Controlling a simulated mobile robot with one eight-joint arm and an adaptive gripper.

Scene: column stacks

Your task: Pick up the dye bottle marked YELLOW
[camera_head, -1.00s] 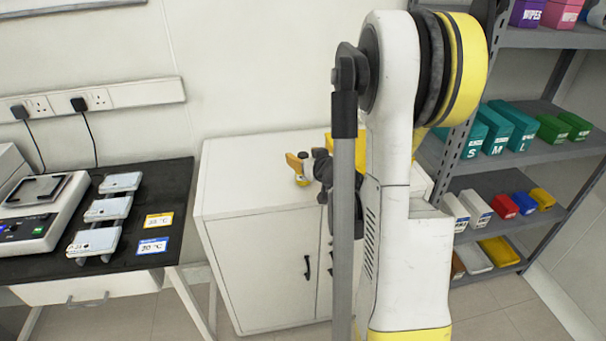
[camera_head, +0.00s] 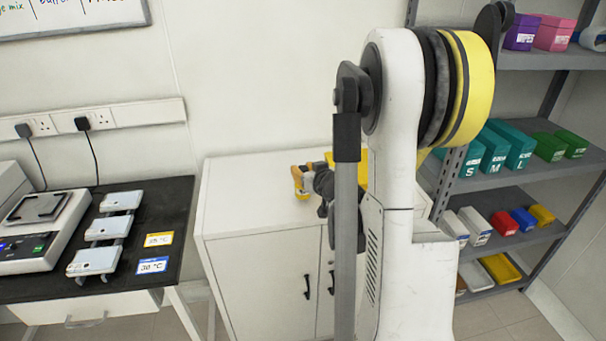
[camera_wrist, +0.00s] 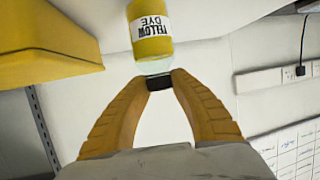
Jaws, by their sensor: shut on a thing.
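The dye bottle (camera_wrist: 150,38) is yellow with a white label reading YELLOW DYE, upside down in the wrist view. It has a clear neck and a dark cap. My gripper (camera_wrist: 160,80) is shut on the bottle at its cap, with one orange finger on each side. In the head view my gripper (camera_head: 299,179) is over the white cabinet top, with a small part of the yellow bottle (camera_head: 302,195) below the fingers. The bottle's base is cut off in the wrist view, so I cannot tell whether it touches the cabinet top.
The white cabinet (camera_head: 262,265) stands in the middle. A yellow bin (camera_wrist: 45,45) is close beside the bottle. A dark bench (camera_head: 160,205) with instruments is at left. A grey shelf (camera_head: 545,170) with boxes is at right. The cabinet top's left part is clear.

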